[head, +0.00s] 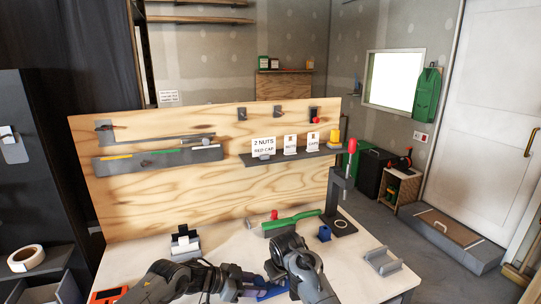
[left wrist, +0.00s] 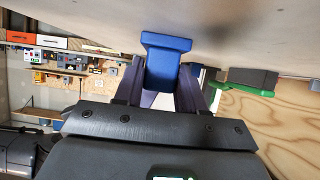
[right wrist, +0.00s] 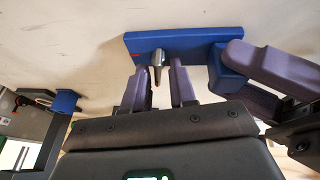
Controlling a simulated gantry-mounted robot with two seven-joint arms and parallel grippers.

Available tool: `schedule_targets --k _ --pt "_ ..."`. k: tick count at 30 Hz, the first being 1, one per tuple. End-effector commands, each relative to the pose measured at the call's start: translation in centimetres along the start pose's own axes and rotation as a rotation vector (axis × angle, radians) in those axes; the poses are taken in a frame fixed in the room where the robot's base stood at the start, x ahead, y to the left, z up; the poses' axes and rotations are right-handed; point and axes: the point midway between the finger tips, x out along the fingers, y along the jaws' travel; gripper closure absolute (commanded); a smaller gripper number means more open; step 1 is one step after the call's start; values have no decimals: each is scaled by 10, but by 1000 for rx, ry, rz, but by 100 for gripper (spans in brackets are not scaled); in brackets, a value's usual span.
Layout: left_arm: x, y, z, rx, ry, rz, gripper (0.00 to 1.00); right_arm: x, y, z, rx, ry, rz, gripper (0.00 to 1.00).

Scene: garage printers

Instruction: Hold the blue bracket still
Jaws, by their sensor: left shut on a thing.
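The blue bracket (head: 265,291) is low in the head view, partly hidden by my grippers. My left gripper (left wrist: 160,80) is shut on its blue end block (left wrist: 166,62), one finger on each side. In the right wrist view the bracket (right wrist: 195,38) is a long blue bar, and the left gripper's purple-grey fingers (right wrist: 270,68) clasp its right end. My right gripper (right wrist: 158,80) has its fingers apart on either side of a grey metal stud (right wrist: 156,58) at the bracket's middle. Whether they touch the stud is unclear.
The white bench (head: 225,248) carries a green-handled brush (head: 292,222), a small blue block (head: 324,233), a grey holder (head: 382,260) and a red-handled press (head: 345,185). A plywood board (head: 130,205) with a labelled shelf stands behind. A tape roll (head: 26,258) is far left.

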Motion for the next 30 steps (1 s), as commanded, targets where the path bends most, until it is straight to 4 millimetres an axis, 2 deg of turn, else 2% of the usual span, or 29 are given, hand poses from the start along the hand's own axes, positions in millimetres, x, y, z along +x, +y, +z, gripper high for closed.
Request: schedule_targets --k 13,30 --pt "0 0 3 -4 -5 -3 100 -1 0 0 -2 -2 -1 66" --pt "0 -2 4 -4 -6 -6 100 -29 4 -11 -3 -3 -1 66"
